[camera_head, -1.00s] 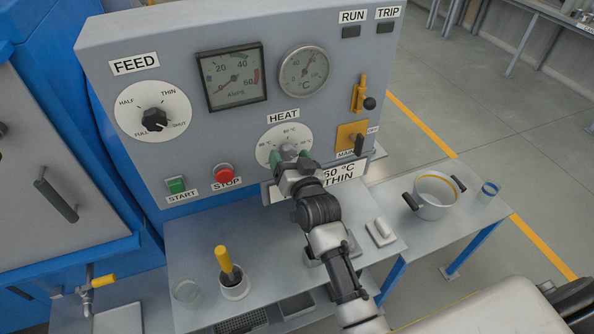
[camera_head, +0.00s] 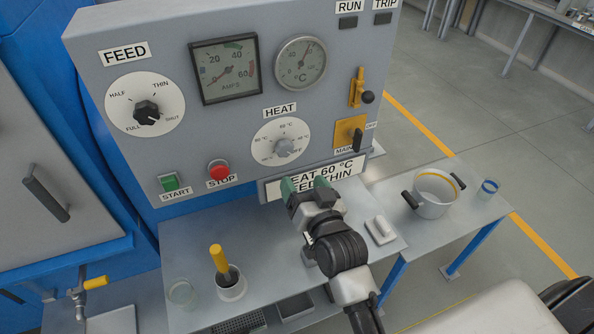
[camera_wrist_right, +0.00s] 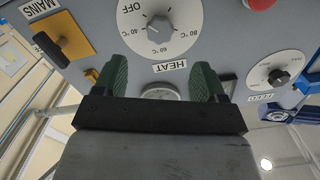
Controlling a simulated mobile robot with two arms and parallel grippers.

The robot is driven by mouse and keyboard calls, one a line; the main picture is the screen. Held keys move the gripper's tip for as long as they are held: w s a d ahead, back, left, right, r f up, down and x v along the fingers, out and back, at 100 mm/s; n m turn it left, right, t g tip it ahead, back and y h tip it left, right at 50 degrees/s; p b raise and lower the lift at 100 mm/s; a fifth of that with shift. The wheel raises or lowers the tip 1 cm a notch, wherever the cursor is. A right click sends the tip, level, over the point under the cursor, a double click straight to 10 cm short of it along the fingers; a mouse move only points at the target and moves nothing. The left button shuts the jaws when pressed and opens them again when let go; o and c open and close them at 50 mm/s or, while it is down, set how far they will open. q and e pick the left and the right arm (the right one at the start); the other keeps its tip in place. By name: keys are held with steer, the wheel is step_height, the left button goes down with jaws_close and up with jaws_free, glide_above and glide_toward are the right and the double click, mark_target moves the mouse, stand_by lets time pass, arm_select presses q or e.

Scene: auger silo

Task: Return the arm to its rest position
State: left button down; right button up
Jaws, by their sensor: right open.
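My right gripper (camera_head: 304,184) is open and empty, in front of the lower edge of the grey control panel (camera_head: 240,120). Its green fingertips overlap the "HEAT 60 °C, FEED THIN" label plate (camera_head: 348,170) in the head view. The heat dial (camera_head: 284,147) is above the gripper and apart from it. In the right wrist view the green fingers (camera_wrist_right: 167,80) stand wide apart with nothing between them, and the heat dial (camera_wrist_right: 158,28) shows beyond them. My left gripper is in neither view.
A steel bench (camera_head: 200,255) below the panel holds a cup with a yellow-handled tool (camera_head: 231,286), a glass (camera_head: 181,293) and a white block (camera_head: 380,230). A pot (camera_head: 434,196) stands on the right-hand table. Red stop (camera_head: 219,170) and green start (camera_head: 169,183) buttons are on the panel.

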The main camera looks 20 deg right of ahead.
steer(key=s+d+f+n+g, duration=0.1)
steer(key=s+f+n+g, duration=0.1)
steer(key=s+f+g, duration=0.45)
steer(key=s+d+f+n+g, duration=0.1)
steer(key=s+n+g, duration=0.15)
steer(key=s, duration=0.65)
steer(key=s+d+f+n+g, duration=0.1)
steer(key=s+f+g, duration=0.35)
steer(key=s, duration=0.35)
step_height(320, 180, down, 27)
steer(key=g+b, duration=0.2)
steer(key=s+d+f+g+b, duration=0.1)
steer(key=s+d+f, duration=0.2)
steer(key=s+f, duration=1.4)
steer(key=shift+f+h, duration=0.2)
steer(key=shift+h, duration=0.1)
steer(key=shift+g, duration=0.25)
